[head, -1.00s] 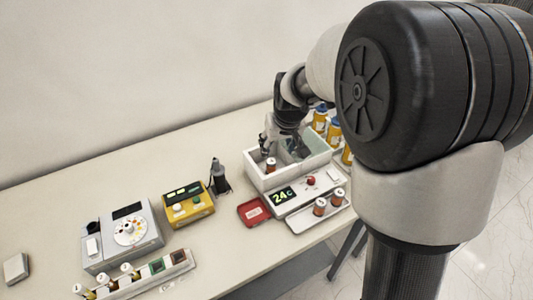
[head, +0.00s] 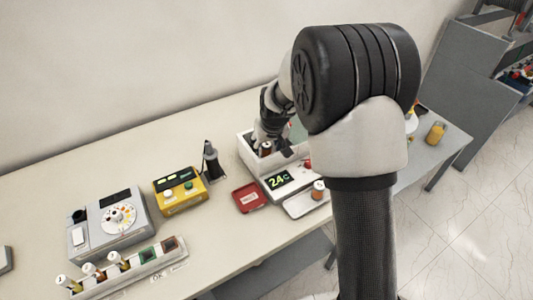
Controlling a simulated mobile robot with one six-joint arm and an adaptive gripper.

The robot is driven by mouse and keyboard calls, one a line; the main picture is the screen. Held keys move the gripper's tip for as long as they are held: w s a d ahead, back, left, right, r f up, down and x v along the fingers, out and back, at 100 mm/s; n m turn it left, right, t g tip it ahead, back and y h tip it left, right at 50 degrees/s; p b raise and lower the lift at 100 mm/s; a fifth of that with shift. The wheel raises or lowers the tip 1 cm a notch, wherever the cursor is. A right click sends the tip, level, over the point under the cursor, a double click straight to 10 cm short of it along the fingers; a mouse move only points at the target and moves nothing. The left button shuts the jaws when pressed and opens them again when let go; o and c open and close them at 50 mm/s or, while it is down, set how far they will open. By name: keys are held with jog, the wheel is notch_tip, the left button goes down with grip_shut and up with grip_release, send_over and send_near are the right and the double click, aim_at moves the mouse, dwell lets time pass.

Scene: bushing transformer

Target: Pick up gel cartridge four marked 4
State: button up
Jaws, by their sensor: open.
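My gripper (head: 274,147) is open and reaches down into the white box-like bath (head: 246,157) with the green "24c" display. A brown cartridge with a white cap (head: 265,149) stands in the bath, close beside the fingers; I cannot read its mark. Another brown, white-capped cartridge (head: 318,190) stands on the white tray (head: 297,207) in front of the bath. My arm hides the right part of the bath and the tray. Which cartridge is marked 4 cannot be told.
A red tray (head: 249,197) lies left of the display. A dark tool in a stand (head: 212,162), a yellow device (head: 181,191) and a grey dial device (head: 107,223) stand further left. A rack with several capped vials (head: 135,270) lies in front. An orange bottle (head: 436,133) stands at right.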

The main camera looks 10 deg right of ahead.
jog(key=c, duration=1.1)
jog(key=shift+c, duration=0.2)
